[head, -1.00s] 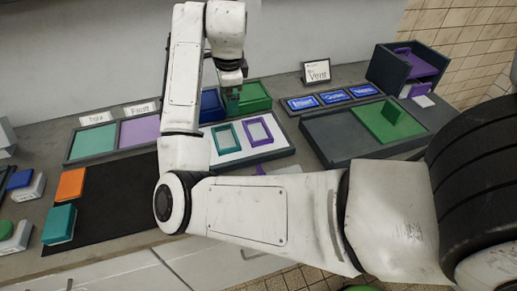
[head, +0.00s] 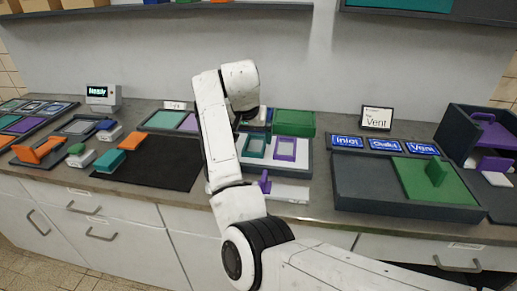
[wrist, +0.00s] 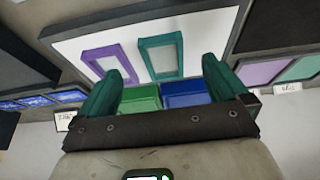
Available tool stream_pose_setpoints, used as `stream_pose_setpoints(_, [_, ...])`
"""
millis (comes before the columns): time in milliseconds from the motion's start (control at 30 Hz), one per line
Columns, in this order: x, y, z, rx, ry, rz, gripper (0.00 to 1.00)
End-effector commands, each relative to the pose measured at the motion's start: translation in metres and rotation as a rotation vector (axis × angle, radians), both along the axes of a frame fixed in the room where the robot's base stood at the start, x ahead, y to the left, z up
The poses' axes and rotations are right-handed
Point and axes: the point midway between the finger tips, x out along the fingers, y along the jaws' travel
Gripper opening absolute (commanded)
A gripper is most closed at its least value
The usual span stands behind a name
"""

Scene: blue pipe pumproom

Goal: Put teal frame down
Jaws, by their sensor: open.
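The teal frame (head: 255,145) is an open rectangle lying flat on the white panel of a grey-rimmed tray (head: 306,160). A purple frame (head: 285,149) lies to its right, apart from it. In the wrist view the teal frame (wrist: 178,46) lies just beyond my fingertips, with the purple frame (wrist: 88,54) to its left. My gripper (wrist: 160,75) is open, its teal fingers wide apart with nothing between them. In the head view my gripper is mostly hidden behind my wrist, near the back of the tray.
Green (head: 293,122) and blue bins stand behind the tray. A black mat (head: 150,163) is at left, with orange and teal blocks (head: 109,161) at its edge. A grey tray with a green panel (head: 435,180) is at right. A purple handle (head: 265,182) lies in front.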

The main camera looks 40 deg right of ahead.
Motion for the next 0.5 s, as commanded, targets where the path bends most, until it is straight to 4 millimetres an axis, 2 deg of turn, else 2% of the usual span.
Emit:
stream_pose_setpoints(100, [0.003, -0.005, -0.014, 0.000, 0.001, -0.001, 1.00])
stream_pose_setpoints(333, [0.006, -0.007, -0.029, 0.001, 0.002, -0.001, 1.00])
stream_pose_setpoints(500, [0.008, -0.010, -0.054, 0.002, 0.001, -0.003, 1.00])
